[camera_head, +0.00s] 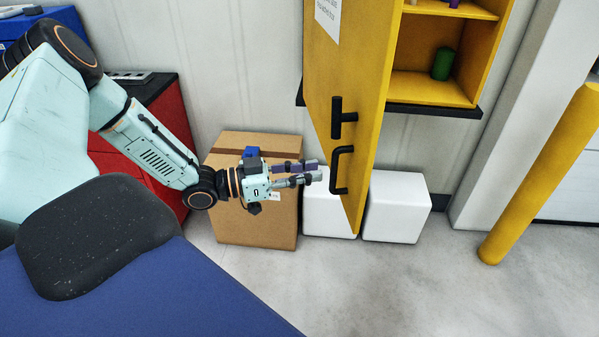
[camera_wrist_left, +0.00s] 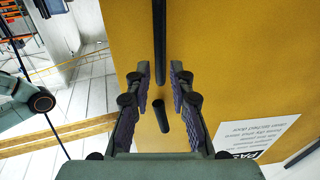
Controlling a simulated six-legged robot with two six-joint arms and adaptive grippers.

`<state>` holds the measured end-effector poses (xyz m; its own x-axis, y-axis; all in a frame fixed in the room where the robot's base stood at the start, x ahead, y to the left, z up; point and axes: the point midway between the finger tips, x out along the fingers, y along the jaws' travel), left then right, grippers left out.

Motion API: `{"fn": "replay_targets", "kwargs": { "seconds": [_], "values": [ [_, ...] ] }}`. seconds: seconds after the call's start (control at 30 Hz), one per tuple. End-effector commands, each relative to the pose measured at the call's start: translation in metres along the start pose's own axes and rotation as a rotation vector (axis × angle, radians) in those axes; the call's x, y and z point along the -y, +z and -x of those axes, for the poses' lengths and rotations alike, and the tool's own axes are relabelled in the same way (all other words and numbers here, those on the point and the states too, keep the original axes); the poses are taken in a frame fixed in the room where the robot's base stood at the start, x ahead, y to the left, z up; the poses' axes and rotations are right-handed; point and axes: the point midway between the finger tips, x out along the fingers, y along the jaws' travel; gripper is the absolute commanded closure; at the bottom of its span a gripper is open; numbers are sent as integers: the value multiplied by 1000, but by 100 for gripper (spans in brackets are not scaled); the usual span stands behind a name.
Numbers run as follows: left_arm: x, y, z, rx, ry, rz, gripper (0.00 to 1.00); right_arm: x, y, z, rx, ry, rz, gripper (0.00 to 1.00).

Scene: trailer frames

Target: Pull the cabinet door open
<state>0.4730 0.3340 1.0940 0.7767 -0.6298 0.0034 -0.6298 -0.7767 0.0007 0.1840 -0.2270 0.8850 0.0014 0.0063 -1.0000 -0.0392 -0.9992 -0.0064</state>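The yellow cabinet door (camera_head: 345,70) stands swung open, with its edge toward me and the shelf inside showing to its right. It has a black C-shaped handle (camera_head: 337,172) and a black latch bar (camera_head: 337,118) above it. My left gripper (camera_head: 321,169) points at the door, just left of the handle, and looks empty. In the left wrist view its fingers (camera_wrist_left: 160,70) are apart, with the yellow door face (camera_wrist_left: 240,70) beyond and black bars (camera_wrist_left: 160,38) of the door hardware lined up with the gap. Whether the fingers touch the handle is unclear. My right gripper is not in view.
The yellow cabinet (camera_head: 430,88) holds a green cylinder (camera_head: 442,64). A cardboard box (camera_head: 257,225) and white cubes (camera_head: 397,207) stand below. A red cabinet (camera_head: 165,105) is behind my left arm. A yellow post (camera_head: 540,180) stands right. The front floor is clear.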

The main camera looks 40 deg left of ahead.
Motion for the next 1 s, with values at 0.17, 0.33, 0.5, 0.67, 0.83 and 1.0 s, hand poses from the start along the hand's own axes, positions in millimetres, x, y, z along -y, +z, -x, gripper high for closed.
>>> {"fn": "replay_targets", "kwargs": {
  "seconds": [0.17, 0.33, 0.5, 0.67, 0.83, 1.0],
  "values": [
    [0, 0, 11, -2, -2, 1, 78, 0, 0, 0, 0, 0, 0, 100],
    [0, 0, 15, -1, -1, -1, 78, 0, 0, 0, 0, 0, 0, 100],
    [-1, 1, 15, 0, -1, -1, 78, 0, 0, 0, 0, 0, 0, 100],
    [-1, 1, 15, 0, 0, -1, 78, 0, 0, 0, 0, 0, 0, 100],
    [-1, 1, 15, 0, -1, -1, 78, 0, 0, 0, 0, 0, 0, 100],
    [-1, 1, 15, 0, -1, -1, 78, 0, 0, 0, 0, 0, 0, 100]
  ]
}}
